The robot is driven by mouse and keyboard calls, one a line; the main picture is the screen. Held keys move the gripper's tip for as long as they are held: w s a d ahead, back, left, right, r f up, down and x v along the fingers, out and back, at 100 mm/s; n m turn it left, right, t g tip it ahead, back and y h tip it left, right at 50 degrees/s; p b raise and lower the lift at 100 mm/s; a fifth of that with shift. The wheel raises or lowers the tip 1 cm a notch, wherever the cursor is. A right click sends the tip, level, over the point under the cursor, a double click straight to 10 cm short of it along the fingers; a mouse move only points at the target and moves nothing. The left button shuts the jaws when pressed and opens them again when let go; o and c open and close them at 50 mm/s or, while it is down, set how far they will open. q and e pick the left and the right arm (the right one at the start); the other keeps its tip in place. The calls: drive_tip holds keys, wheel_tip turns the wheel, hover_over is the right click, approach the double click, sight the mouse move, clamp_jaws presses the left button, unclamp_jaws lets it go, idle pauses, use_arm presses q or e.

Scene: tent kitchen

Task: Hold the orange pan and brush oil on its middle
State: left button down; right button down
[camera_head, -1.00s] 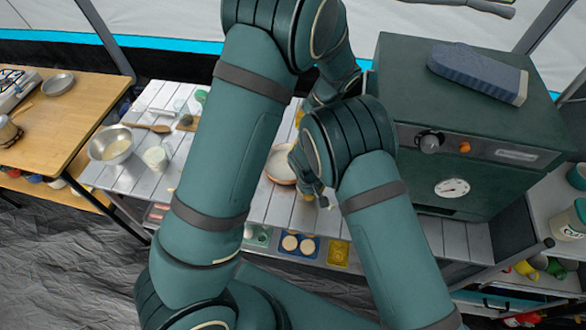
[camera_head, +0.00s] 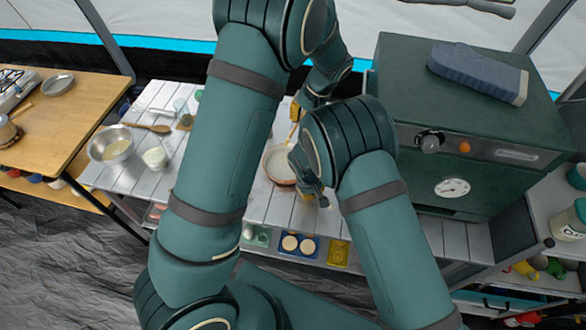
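The orange pan (camera_head: 279,168) lies on the slatted table in the middle, its pale inside facing up; my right arm hides its right side. My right gripper (camera_head: 313,188) is at the pan's lower right rim, where a handle could be; its fingers are too hidden to tell its grip. My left gripper (camera_head: 299,106) is above and beyond the pan, seen partly behind my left arm. It is shut on a thin yellow-orange brush (camera_head: 293,128) that points down toward the pan's far side. I cannot tell whether the brush tip touches the pan.
A dark green oven (camera_head: 465,130) blocks the right. A blue tray (camera_head: 299,244) and a yellow tray (camera_head: 338,252) are below the front edge.

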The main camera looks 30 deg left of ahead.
use_arm(q)
drive_tip(key=shift+r, duration=2.65)
use_arm(e)
drive_tip(key=c, duration=1.1)
unclamp_jaws()
drive_tip(key=shift+o, duration=0.2)
drive_tip(key=shift+r, duration=0.15)
wheel_tip(320, 180, up, 9)
drive_tip(key=s, duration=0.1)
drive_tip(key=shift+a+f, duration=0.2)
drive_tip(key=shift+a, duration=0.15)
drive_tip(key=shift+s, duration=0.1)
